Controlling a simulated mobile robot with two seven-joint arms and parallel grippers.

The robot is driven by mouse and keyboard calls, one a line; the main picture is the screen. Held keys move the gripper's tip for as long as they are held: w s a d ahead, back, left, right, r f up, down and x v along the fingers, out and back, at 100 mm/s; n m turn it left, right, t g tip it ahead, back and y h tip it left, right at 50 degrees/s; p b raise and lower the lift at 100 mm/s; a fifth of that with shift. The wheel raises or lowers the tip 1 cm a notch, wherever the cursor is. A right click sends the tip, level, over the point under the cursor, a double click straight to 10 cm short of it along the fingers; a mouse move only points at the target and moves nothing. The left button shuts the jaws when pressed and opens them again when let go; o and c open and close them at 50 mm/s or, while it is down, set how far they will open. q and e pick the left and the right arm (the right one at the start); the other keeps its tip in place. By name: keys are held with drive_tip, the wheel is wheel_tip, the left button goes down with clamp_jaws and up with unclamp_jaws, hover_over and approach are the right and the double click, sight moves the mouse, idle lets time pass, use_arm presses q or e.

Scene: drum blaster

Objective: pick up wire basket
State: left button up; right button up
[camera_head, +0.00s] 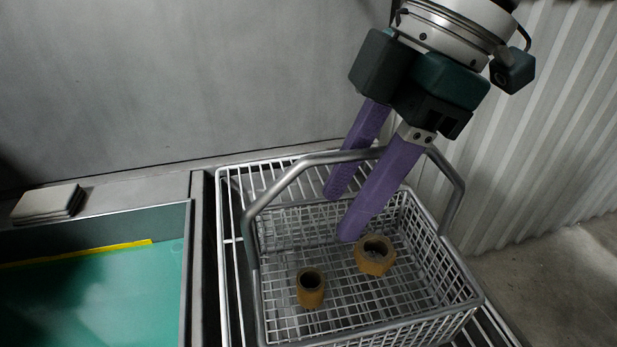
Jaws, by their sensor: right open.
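The wire basket (447,262) is a grey metal mesh box with a thick raised handle (290,172). It stands on a wire rack in the lower middle of the head view and holds two brownish ring-like parts, a hexagonal one (374,262) and a smaller round one (310,296). My right gripper (341,216) comes down from the top right with its two purple fingers apart. The fingers reach down past the handle's top bar, one on either side or nearly so; whether they touch the bar I cannot tell. My left gripper is not in view.
The wire rack (233,254) extends around the basket. At left is a green-floored bin (110,290) with a yellow strip, and a stack of flat plates (46,203) on its ledge. A grey wall is behind, and a corrugated panel (520,130) stands to the right.

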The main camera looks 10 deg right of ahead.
clamp_jaws()
drive_tip(key=shift+r, duration=0.15)
idle(1.1)
